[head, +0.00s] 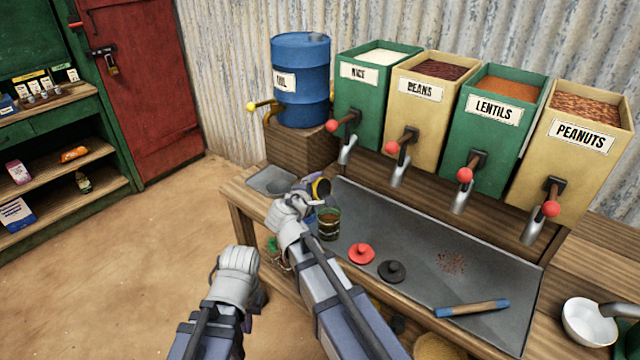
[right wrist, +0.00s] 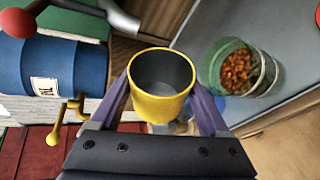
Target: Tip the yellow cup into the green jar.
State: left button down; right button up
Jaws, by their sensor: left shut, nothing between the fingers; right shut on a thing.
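My right gripper (head: 308,192) is shut on the yellow cup (head: 322,187), which it holds above the bench's back left part. In the right wrist view the yellow cup (right wrist: 160,105) sits between the two fingers, its mouth facing the camera. Its grey inside looks empty. The green jar (head: 329,229) stands on the bench just below and right of the cup. In the right wrist view the jar (right wrist: 208,72) is right of the cup, apart from it, with orange-brown bits inside. My left gripper (head: 260,292) is shut and empty, low in front of the bench.
A red lid (head: 361,254) and a black lid (head: 391,271) lie on the metal tray (head: 420,245), near scattered brown bits (head: 452,262) and a blue-ended stick (head: 472,308). A blue oil drum (head: 301,85) and several dispensers with spouts stand behind. A white bowl (head: 588,325) is at right.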

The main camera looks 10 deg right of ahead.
jog(key=n, duration=0.1)
jog(key=n+g+p, duration=0.1)
jog(key=w+r+n+g+h+p, duration=0.1)
jog(key=shift+a, duration=0.35)
jog(key=n+g+h, duration=0.1)
jog(key=n+g, duration=0.1)
jog(key=n, duration=0.1)
jog(key=shift+s+d+f+h, duration=0.1)
jog(key=shift+s+f+h, duration=0.05)
jog(key=shift+h, duration=0.25)
jog(key=shift+r+n+g+h, duration=0.35)
jog(key=shift+n+g+h, duration=0.05)
jog(key=shift+n+g, duration=0.3)
jog(key=shift+r+n+g+h, duration=0.3)
jog(key=shift+n+g+h, duration=0.1)
jog(key=shift+n, duration=0.3)
jog(key=shift+r, duration=0.1)
notch_tip(320, 180, up, 3)
jog(key=p, duration=0.3)
jog(key=shift+r, duration=0.15)
